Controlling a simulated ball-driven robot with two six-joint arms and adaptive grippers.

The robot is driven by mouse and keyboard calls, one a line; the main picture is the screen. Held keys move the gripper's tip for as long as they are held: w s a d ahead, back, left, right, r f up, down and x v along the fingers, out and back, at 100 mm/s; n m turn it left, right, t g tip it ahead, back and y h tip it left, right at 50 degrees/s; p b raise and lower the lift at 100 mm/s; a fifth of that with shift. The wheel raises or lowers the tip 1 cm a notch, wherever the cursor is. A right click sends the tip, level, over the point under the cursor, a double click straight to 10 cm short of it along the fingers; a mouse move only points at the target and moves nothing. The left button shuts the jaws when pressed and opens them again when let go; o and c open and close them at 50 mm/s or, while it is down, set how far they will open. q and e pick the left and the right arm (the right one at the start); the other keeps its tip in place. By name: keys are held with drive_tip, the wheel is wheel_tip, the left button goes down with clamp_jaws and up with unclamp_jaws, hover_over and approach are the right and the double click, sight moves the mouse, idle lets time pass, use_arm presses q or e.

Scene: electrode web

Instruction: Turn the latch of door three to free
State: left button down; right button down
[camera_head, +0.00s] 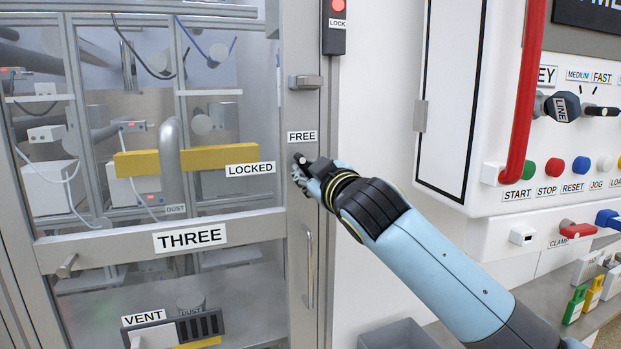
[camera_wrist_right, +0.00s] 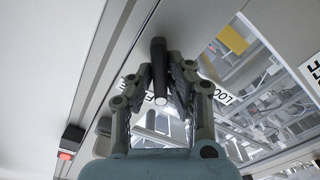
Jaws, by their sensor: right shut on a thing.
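Door three (camera_head: 258,222), a framed clear door with the label THREE (camera_head: 190,236), fills the left of the head view. Its latch is mostly hidden there behind my right gripper (camera_head: 304,170). The FREE label (camera_head: 302,136) is just above the gripper, and the LOCKED label (camera_head: 250,169) is to its left. In the right wrist view, the dark latch handle (camera_wrist_right: 158,62) lies between the fingers of my right gripper (camera_wrist_right: 163,85), which is shut on it. The partly hidden FREE label shows behind the fingers there. The latch's exact angle is hard to tell. My left gripper is not in view.
A vertical door handle (camera_head: 309,270) is below the gripper. A lock box with a red lamp (camera_head: 337,6) is above. A control panel with buttons (camera_head: 553,167) and a red pipe (camera_head: 522,90) stands to the right. Plain wall lies between.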

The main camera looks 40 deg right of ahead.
drive_tip(key=shift+f+m+b, duration=0.1)
drive_tip(key=shift+m+b, duration=1.15)
drive_tip(key=shift+m, duration=2.25)
drive_tip(key=c, duration=1.3)
unclamp_jaws()
drive_tip(key=v, duration=1.2)
